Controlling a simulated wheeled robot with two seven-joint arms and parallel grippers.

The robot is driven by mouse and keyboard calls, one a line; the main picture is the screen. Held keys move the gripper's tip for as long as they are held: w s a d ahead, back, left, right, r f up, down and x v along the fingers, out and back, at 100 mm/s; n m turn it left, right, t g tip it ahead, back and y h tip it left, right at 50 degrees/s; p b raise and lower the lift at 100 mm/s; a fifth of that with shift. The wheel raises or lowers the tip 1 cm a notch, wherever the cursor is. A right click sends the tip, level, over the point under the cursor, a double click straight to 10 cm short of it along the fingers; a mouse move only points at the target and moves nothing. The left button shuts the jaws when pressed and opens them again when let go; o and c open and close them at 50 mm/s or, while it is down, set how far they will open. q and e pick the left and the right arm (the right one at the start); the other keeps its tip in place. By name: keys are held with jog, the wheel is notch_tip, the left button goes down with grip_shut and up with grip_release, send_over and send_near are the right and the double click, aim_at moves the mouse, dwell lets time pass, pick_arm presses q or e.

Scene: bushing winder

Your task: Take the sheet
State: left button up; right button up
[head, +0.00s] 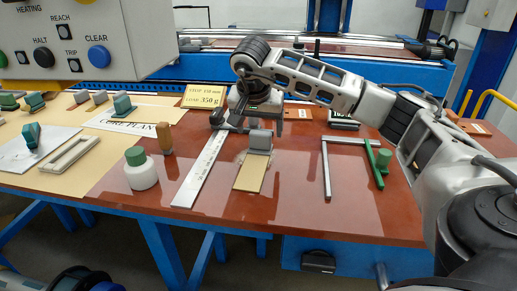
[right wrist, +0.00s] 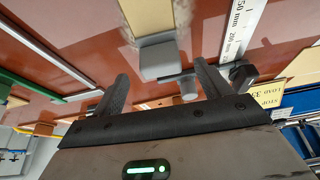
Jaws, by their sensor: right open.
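A narrow tan sheet (head: 249,177) lies flat on the red-brown table with a grey block (head: 260,142) on its far end. In the right wrist view the sheet (right wrist: 148,17) runs in from the top edge, and the block (right wrist: 158,57) lies near the space between my fingers. My right gripper (head: 250,124) is open and empty, with its fingers pointing down just beyond the block. Its two fingers (right wrist: 162,85) show spread apart in the right wrist view. I cannot tell the exact gap between fingers and block. My left gripper is out of view.
A steel square (head: 326,168) and green tool (head: 376,162) lie right. A control box (head: 60,40) hangs at upper left.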

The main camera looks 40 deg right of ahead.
aim_at(260, 134)
jog(key=x, duration=0.4)
jog(key=shift+f, duration=0.15)
jog(key=c, duration=1.1)
jog(key=shift+o, duration=0.2)
